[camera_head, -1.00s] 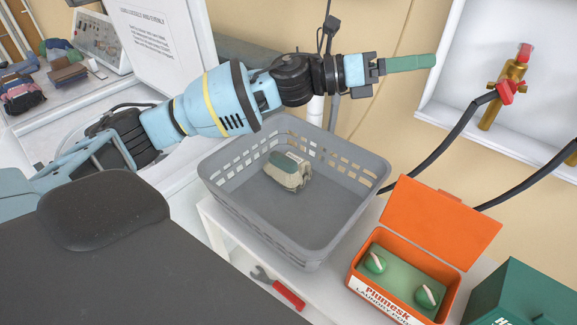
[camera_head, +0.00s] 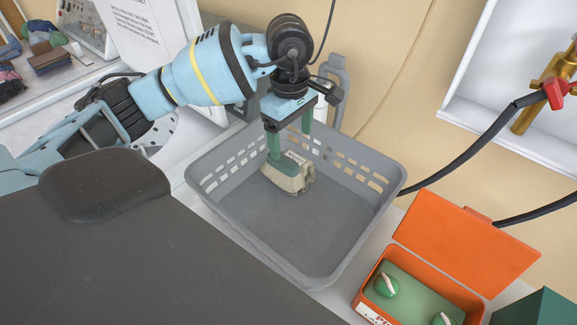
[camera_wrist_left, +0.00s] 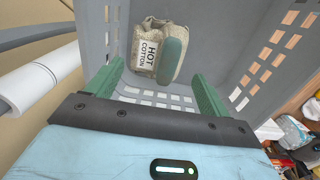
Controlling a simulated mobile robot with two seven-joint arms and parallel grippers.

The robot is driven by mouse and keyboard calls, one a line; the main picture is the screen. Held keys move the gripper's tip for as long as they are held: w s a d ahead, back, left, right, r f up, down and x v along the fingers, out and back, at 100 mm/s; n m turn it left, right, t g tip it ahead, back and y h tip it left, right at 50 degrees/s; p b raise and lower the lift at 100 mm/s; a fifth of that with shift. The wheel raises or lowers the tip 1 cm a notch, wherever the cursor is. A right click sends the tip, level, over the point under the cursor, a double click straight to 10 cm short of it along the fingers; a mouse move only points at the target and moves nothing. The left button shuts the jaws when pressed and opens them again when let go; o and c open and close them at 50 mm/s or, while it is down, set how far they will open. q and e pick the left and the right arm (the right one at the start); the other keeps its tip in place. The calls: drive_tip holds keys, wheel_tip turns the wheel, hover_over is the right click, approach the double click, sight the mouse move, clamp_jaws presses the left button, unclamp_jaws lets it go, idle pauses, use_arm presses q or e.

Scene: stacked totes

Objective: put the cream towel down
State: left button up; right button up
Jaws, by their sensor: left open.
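The cream towel (camera_head: 290,181) is a rolled bundle lying in the grey basket (camera_head: 385,190), near its back left side. In the left wrist view the towel (camera_wrist_left: 152,55) shows a white label reading "HOT COTTON" and a green patch. My left gripper (camera_head: 291,145) points down over the basket, with its two green fingers apart. The left wrist view shows the open fingers (camera_wrist_left: 155,72) with the towel beyond them and no object held. One finger overlaps the towel in the head view; I cannot tell if it touches. My right gripper is not in view.
An open orange box (camera_head: 465,240) with green round items stands right of the basket. A dark green box (camera_head: 535,308) is at the lower right. A black hose (camera_head: 465,150) runs to a brass valve (camera_head: 540,90). The basket's front floor is clear.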

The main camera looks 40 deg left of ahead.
sight(284, 160)
use_arm(q)
drive_tip(key=shift+a+f, duration=0.2)
drive_tip(key=shift+f, duration=0.4)
drive_tip(key=shift+a+f, duration=0.15)
drive_tip(key=shift+f, duration=0.4)
drive_tip(key=shift+s+a+f+p, duration=0.1)
drive_tip(key=shift+a+f+p, duration=0.15)
drive_tip(key=shift+f, duration=0.85)
drive_tip(key=shift+s+a+f+p, duration=0.1)
drive_tip(key=shift+a+f, duration=0.1)
drive_tip(key=shift+f, duration=0.85)
drive_tip(key=shift+w+f, duration=0.1)
drive_tip(key=shift+f, duration=0.45)
drive_tip(key=shift+c, duration=0.4)
drive_tip(key=c, duration=1.2)
drive_tip(key=shift+s+f, duration=0.15)
drive_tip(key=shift+s, duration=0.05)
clamp_jaws()
